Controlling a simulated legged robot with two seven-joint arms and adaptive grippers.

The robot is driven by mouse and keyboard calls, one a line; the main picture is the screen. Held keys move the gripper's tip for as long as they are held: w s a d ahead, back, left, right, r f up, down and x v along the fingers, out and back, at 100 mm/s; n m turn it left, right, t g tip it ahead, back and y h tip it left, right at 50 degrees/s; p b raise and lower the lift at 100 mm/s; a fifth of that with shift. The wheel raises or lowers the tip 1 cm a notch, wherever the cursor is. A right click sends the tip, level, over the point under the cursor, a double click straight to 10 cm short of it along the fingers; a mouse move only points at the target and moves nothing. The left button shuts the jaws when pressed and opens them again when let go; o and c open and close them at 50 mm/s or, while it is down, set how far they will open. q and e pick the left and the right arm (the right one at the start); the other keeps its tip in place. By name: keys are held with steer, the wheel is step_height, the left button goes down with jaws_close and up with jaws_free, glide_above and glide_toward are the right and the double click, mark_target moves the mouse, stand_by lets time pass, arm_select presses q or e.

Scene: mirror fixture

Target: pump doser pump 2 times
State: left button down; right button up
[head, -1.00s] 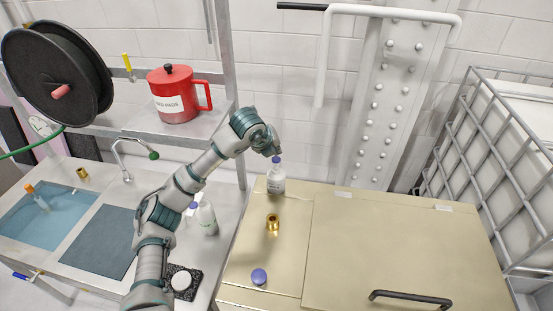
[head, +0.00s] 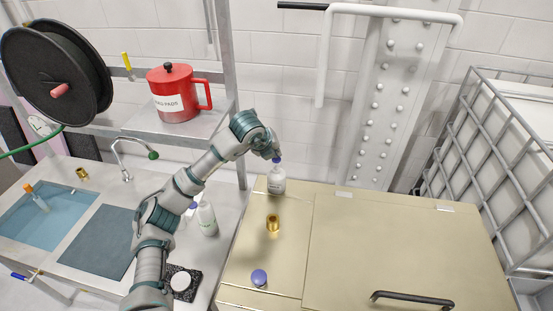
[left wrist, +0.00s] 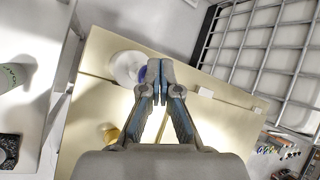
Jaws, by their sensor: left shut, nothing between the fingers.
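The doser pump is a white bottle (head: 277,183) with a blue pump head, upright at the back left of the brass-coloured worktop. My left gripper (head: 274,153) is just above the pump head, with its fingers shut and empty. In the left wrist view the closed fingertips (left wrist: 160,75) lie over the blue head, which shows partly behind them. The white bottle body (left wrist: 125,67) shows left of the fingers. I cannot tell if the fingertips touch the head. My right gripper is not in view.
A brass fitting (head: 273,223) and a blue knob (head: 259,277) are on the worktop (head: 400,235). Another white bottle (head: 207,219) stands by the sink, near my left arm. A red canister (head: 178,95) stands on the shelf. A metal cage (head: 500,165) is at the right.

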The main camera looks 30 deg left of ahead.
arm_select(q)
steer(key=shift+f+b, duration=0.45)
steer(key=shift+f, duration=0.45)
stand_by(0.3)
steer(key=shift+r, duration=0.1)
steer(key=shift+d+r+p, duration=0.1)
steer(key=shift+r+p, duration=0.95)
steer(key=shift+r, duration=0.3)
steer(key=shift+r+p, duration=1.85)
steer(key=shift+r, duration=0.75)
steer(key=shift+f, duration=0.1)
